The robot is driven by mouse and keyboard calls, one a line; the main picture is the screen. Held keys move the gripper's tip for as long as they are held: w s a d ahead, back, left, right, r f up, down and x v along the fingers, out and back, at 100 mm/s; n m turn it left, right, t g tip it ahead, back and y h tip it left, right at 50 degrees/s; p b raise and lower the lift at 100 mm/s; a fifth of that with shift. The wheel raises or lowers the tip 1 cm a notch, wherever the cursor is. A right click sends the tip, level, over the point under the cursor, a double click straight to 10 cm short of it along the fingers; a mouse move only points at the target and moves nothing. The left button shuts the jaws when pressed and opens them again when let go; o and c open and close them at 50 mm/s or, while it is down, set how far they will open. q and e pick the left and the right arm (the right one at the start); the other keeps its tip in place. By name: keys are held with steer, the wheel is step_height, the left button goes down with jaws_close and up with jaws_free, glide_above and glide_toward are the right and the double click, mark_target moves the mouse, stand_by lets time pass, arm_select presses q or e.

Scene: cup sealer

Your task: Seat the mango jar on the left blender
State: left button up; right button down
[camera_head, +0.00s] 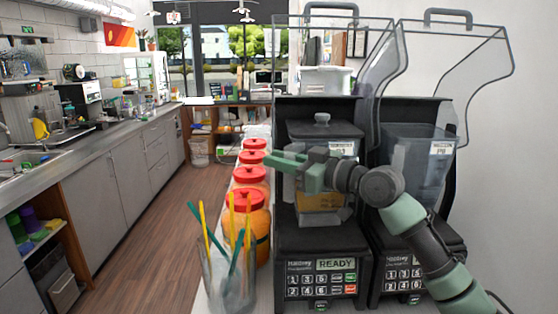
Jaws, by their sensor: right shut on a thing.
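The mango jar (320,203) is a clear jar with orange-yellow contents low down, a lid with a knob and a white label. It stands upright inside the left blender (318,239), between its back housing and above its black base. I cannot tell whether its bottom is fully down on the base. My right gripper (291,167) is green and reaches in from the right across the front of the jar. It is shut on the jar, and its wrist hides the jar's middle. My left gripper is not in view.
The right blender (404,238) stands close by with its own clear jar (422,160). Both clear covers (460,60) are raised. Left of the left blender, several red-lidded jars (250,174) and a clear cup of coloured straws (228,270) stand close. The floor (140,235) is clear.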

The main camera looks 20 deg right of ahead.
steer(key=c, duration=1.2)
jaws_free()
steer(key=shift+r, duration=0.15)
steer(key=shift+c, duration=0.2)
steer(key=shift+s, duration=0.1)
steer(key=b+v, duration=0.3)
steer(key=v, duration=0.4)
steer(key=shift+s+d+b, duration=0.15)
steer(key=shift+s+b, duration=0.15)
steer(key=shift+b, duration=0.1)
